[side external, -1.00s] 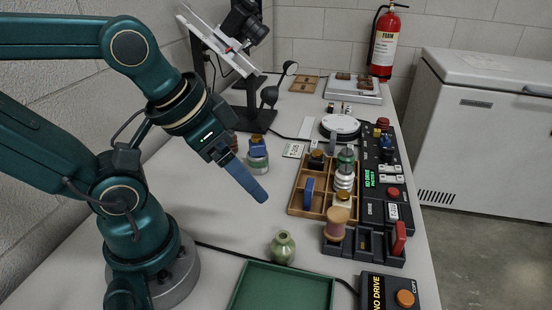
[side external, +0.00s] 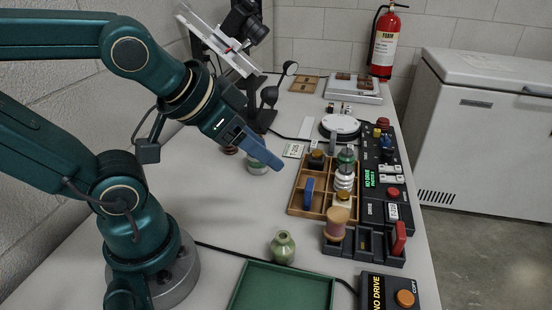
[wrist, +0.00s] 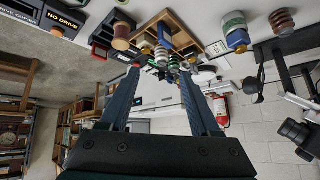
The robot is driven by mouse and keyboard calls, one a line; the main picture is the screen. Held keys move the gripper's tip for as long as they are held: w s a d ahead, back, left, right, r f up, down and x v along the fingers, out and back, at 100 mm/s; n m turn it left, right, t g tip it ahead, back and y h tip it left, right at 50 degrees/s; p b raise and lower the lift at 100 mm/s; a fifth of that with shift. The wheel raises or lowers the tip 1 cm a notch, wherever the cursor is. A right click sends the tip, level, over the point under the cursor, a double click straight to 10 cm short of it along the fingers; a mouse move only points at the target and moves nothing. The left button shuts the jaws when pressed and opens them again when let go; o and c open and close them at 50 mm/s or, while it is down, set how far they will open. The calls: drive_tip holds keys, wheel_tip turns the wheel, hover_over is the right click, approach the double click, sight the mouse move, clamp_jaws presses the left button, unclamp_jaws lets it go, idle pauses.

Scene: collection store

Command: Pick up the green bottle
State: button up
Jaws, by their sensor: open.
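A small round green bottle (side external: 283,247) with a narrow neck stands upright on the table, just behind the green tray (side external: 285,290) in the side view. I cannot make it out in the wrist view. My gripper (side external: 277,163) is in the air above the table, well behind the bottle and apart from it. In the wrist view, my gripper (wrist: 160,72) has its two fingers spread with nothing held. A dark green piece (side external: 346,158) stands at the wooden compartment tray (side external: 296,206).
A jar with a green band (side external: 257,167) is partly hidden behind my gripper; it also shows in the wrist view (wrist: 236,32). A wooden spool (side external: 336,224) stands on a black rack. A "NO DRIVE" box (side external: 388,292) is at front right. The table left of the bottle is clear.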

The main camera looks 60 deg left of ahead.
drive_tip(key=w+a+r+m+t+y, duration=0.1)
drive_tip(key=w+a+r+m+t, duration=0.3)
drive_tip(key=w+r, duration=0.45)
drive_tip(key=m+g+h, duration=0.9)
drive_tip(key=m+h, duration=0.2)
drive_tip(key=h, duration=0.4)
approach(288, 245)
drive_tip(key=shift+s+d+r, duration=0.2)
drive_tip(key=shift+s+d, duration=0.15)
drive_tip(key=shift+s, duration=0.05)
drive_tip(key=shift+s+a+f+t, duration=0.1)
drive_tip(key=shift+a+f+t, duration=0.05)
drive_tip(key=shift+f+t, duration=0.15)
drive_tip(key=shift+n, duration=0.4)
drive_tip(key=x, duration=0.6)
drive_tip(key=shift+w+x, duration=0.2)
drive_tip(key=shift+x, duration=1.25)
drive_tip(key=shift+w+x, duration=0.2)
drive_tip(key=shift+x, duration=1.25)
